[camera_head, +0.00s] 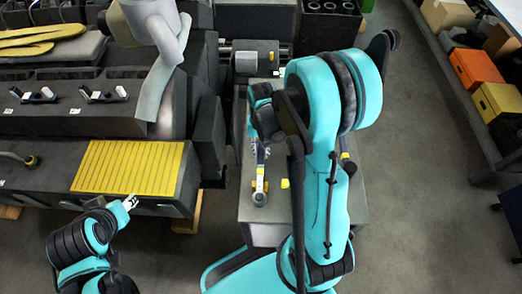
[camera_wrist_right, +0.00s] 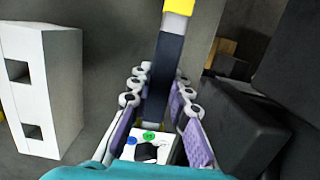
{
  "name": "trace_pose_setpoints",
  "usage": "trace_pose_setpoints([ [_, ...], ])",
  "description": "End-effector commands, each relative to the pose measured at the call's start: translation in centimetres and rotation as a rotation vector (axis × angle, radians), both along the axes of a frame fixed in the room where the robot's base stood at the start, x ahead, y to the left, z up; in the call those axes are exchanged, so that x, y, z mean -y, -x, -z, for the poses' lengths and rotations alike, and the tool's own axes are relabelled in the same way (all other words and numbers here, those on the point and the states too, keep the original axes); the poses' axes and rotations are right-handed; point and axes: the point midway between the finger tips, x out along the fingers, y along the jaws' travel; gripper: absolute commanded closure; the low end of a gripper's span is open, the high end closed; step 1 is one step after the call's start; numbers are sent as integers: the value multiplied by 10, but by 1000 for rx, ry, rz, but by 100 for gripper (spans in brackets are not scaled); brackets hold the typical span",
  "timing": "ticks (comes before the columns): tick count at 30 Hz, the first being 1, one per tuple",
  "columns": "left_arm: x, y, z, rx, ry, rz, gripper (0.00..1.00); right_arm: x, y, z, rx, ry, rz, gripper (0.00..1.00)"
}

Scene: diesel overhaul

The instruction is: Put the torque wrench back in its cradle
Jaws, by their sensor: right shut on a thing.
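The torque wrench (camera_head: 259,183) shows in the head view as a slim grey shaft with a round head and a yellow mark, over the grey cart top. My right gripper (camera_head: 262,112) is at its far end, partly hidden by my right arm. In the right wrist view, my right gripper (camera_wrist_right: 163,85) is shut on the wrench's dark handle (camera_wrist_right: 168,60), which has a yellow band at the top. I cannot tell whether the wrench touches the cart, and I cannot make out the cradle clearly. My left gripper (camera_head: 130,202) is by the engine's near edge, too small to judge.
The grey cart (camera_head: 265,232) stands right of the engine block, with a small yellow piece (camera_head: 285,183) on it. A yellow ribbed panel (camera_head: 130,167) lies on the engine side. Orange (camera_head: 472,68) and yellow (camera_head: 498,102) boxes sit on a right-hand shelf. Floor between is clear.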

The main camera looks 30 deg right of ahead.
Motion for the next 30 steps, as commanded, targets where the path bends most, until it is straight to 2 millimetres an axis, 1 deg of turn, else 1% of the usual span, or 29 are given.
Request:
trace_pose_setpoints([
  [19,0,0,22,0,0,0,57,0,0,23,-1,-1,0,100],
  [20,0,0,22,0,0,0,57,0,0,23,-1,-1,0,80],
  [21,0,0,21,0,0,0,57,0,0,22,-1,-1,0,69],
  [22,0,0,21,0,0,0,57,0,0,22,-1,-1,0,61],
  [23,0,0,21,0,0,0,57,0,0,22,-1,-1,0,58],
  [30,0,0,21,0,0,0,57,0,0,22,1,1,0,58],
])
